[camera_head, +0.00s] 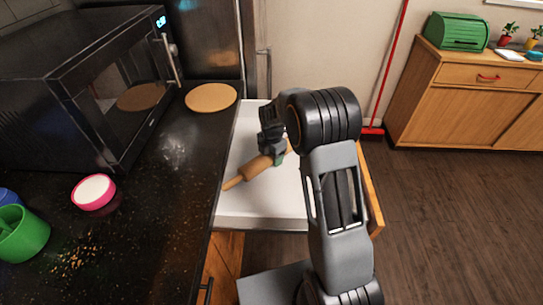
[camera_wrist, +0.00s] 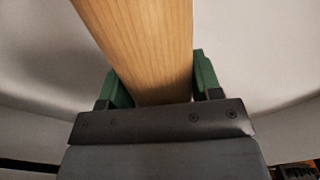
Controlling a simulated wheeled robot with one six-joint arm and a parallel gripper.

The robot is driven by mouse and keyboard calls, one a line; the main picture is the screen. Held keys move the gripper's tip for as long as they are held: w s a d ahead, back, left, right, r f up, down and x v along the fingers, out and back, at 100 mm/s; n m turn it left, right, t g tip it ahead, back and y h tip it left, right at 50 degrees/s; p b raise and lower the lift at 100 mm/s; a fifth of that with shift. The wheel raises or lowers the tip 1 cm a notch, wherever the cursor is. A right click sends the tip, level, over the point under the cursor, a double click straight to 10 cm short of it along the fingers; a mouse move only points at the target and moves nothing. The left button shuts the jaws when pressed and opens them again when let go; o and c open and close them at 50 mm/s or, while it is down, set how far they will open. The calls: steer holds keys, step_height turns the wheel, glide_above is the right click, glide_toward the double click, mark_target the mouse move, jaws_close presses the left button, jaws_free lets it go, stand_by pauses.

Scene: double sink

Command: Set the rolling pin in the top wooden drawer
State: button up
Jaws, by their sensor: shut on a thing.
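The wooden rolling pin (camera_head: 256,168) is in my gripper (camera_head: 277,158), tilted across the open drawer in the head view. Its left handle points toward the drawer's left side. In the wrist view the rolling pin (camera_wrist: 142,40) lies between the green fingers of my gripper (camera_wrist: 155,85), which are shut on it. The top wooden drawer (camera_head: 262,211) is pulled out, with a white inside and a wooden front at right. The pin is over or inside the drawer; I cannot tell whether it touches the floor. My arm hides part of the pin's right end and the drawer.
A black counter (camera_head: 165,190) runs along the left, with a microwave (camera_head: 90,85), a round wooden board (camera_head: 211,97), a pink dish (camera_head: 94,192) and a green cup (camera_head: 22,235). A wooden cabinet (camera_head: 440,100) and a red broom (camera_head: 373,131) stand behind. Floor at right is clear.

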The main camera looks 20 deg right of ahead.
steer(key=o, duration=1.3)
steer(key=shift+f, duration=0.15)
steer(key=shift+c, duration=0.2)
step_height(320, 180, up, 12)
steer(key=shift+s+p, duration=0.1)
steer(key=shift+p, duration=0.4)
steer(key=s+r+m+t, duration=0.1)
steer(key=s+r+m, duration=0.1)
steer(key=s+m, duration=0.9)
steer(key=s+r+m+t, duration=0.1)
steer(key=s+m+t, duration=0.1)
steer(key=s+m, duration=0.9)
steer(key=shift+s+a+r+m, duration=0.15)
steer(key=shift+s+r+m, duration=0.2)
steer(key=shift+m, duration=0.45)
